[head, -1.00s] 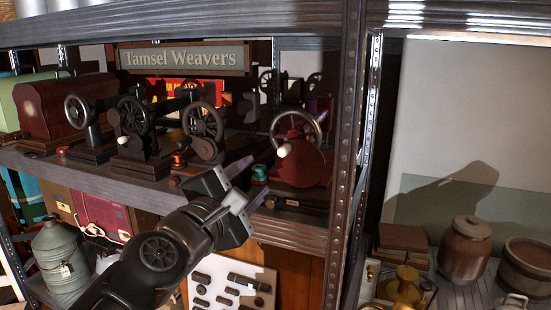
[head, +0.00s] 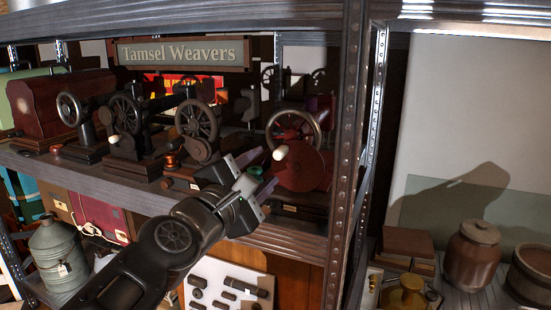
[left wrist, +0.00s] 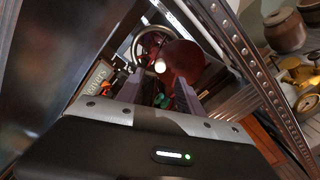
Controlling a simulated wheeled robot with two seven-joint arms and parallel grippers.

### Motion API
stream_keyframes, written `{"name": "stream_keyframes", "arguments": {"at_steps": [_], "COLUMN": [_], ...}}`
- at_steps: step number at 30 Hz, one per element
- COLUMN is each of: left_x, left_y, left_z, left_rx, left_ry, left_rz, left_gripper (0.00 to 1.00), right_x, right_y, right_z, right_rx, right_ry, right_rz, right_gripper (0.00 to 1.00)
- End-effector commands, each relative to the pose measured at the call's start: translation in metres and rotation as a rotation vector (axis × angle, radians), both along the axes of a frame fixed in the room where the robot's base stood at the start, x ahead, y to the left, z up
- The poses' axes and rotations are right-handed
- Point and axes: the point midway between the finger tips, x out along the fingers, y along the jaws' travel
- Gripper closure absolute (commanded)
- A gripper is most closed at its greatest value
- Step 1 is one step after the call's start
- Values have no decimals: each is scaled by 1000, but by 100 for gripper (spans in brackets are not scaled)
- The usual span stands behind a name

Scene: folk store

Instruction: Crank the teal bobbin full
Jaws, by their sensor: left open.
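The teal bobbin (head: 256,172) sits low at the left side of the red winder (head: 308,170) on the shelf. It also shows between my fingers in the left wrist view (left wrist: 161,101). The winder has a dark spoked wheel (head: 293,124) behind its red disc and a pale crank knob (head: 280,153) on the disc's left. My left gripper (head: 254,174) is open, with its fingers on either side of the bobbin in the picture. I cannot tell whether they touch it. The knob shows beyond the fingers in the left wrist view (left wrist: 160,67). My right gripper is out of view.
Dark hand-wheel machines (head: 127,115) crowd the shelf to the left, with an orange-red bobbin (head: 170,160) among them. A metal rack post (head: 345,140) stands close right of the winder. The shelf's front edge (head: 285,240) runs below. Brown jars (head: 472,252) stand at the lower right.

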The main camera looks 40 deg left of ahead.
Motion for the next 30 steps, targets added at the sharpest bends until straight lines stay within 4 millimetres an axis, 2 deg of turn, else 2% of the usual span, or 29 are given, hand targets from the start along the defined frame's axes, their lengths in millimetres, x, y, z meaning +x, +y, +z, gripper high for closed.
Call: {"name": "stream_keyframes", "arguments": {"at_steps": [21, 30], "left_x": [80, 80], "left_y": [27, 28], "left_z": [-2, 0], "left_rx": [-2, 1], "left_ry": [2, 0], "left_rz": [-3, 0], "left_gripper": [56, 56], "right_x": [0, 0], "right_y": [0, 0], "right_z": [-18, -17], "right_rx": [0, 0], "right_ry": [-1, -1], "right_rz": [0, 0], "right_gripper": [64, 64]}}
